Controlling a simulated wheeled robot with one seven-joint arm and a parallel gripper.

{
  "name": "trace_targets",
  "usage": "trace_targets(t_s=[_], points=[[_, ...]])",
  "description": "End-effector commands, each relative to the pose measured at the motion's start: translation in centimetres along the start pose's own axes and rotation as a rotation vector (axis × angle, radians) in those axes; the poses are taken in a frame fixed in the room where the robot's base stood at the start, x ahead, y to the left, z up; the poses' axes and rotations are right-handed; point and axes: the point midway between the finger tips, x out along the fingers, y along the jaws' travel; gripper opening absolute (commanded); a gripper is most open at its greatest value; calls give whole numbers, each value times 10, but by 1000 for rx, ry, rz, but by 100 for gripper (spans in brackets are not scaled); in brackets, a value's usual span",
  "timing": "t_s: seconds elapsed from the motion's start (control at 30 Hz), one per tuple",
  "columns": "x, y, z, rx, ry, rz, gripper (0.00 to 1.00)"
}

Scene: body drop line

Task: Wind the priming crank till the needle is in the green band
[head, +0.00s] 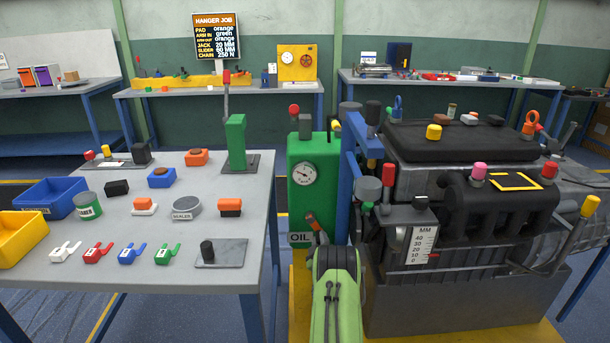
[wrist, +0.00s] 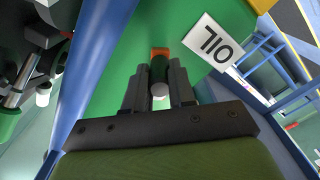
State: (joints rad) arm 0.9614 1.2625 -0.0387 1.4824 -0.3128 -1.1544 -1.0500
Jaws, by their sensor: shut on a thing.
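The green oil cabinet (head: 301,212) stands between the workbench and the engine, with an OIL label (wrist: 212,42) turned in the wrist view. Its round white gauge (head: 304,174) faces me; the thin dark needle is small, and I cannot tell whether it is in a green band. The priming crank (head: 312,221) is on the cabinet front below the gauge, an orange-red arm partly hidden by my own arm. In the wrist view my gripper (wrist: 159,76) is shut on the crank's dark handle, with the crank's orange end (wrist: 160,52) just beyond the fingertips.
A blue post (head: 349,190) stands close to the cabinet's right side, and the engine (head: 440,270) is right of it. The grey workbench (head: 120,278) with bins, clips and blocks is at left. A narrow floor gap separates bench and cabinet.

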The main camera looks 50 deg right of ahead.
Motion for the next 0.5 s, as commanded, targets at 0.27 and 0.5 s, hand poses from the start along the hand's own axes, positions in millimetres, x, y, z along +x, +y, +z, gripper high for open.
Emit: trace_targets(t_s=[0.27,0.5], points=[[2,1,-7,5,13,8,0],[2,-20,-22,6,17,11,0]])
